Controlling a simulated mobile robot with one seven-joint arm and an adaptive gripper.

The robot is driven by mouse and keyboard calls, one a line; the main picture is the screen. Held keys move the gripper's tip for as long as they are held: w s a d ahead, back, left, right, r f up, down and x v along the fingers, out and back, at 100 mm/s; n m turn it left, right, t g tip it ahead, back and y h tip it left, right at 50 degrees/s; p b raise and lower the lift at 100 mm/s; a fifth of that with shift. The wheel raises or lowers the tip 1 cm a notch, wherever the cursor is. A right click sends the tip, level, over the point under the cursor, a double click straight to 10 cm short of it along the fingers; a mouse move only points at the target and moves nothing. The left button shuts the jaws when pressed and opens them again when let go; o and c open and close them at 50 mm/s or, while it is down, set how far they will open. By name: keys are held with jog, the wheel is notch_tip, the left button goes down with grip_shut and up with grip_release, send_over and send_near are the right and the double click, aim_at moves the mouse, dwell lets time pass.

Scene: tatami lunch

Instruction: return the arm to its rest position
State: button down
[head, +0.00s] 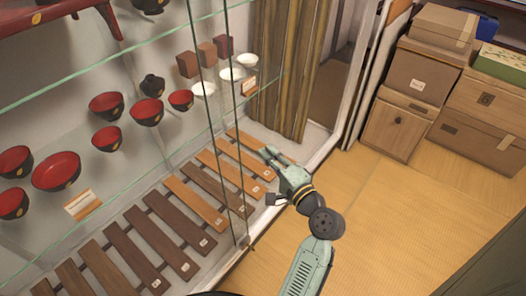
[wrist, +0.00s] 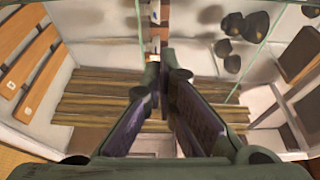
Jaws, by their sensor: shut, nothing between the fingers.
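My gripper (head: 268,154) is at the end of my pale green arm, in the middle of the head view. It is shut and empty. It is near the front opening of the glass display case, above the wooden slats (head: 225,176) on the case floor. I cannot tell how far inside the case it reaches. In the wrist view my gripper's two dark fingers (wrist: 163,65) come together at their tips, in front of the brown curtain (wrist: 90,100).
Glass shelves (head: 130,53) hold red and black bowls (head: 57,171), white cups (head: 232,74) and small boxes (head: 187,64). A glass pane edge (head: 228,130) stands just left of my gripper. Stacked boxes (head: 395,125) stand at the back right. The tatami floor (head: 390,200) is clear.

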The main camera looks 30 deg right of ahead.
jog(key=s+b, duration=0.1)
jog(key=s, duration=0.5)
jog(key=shift+s, duration=0.15)
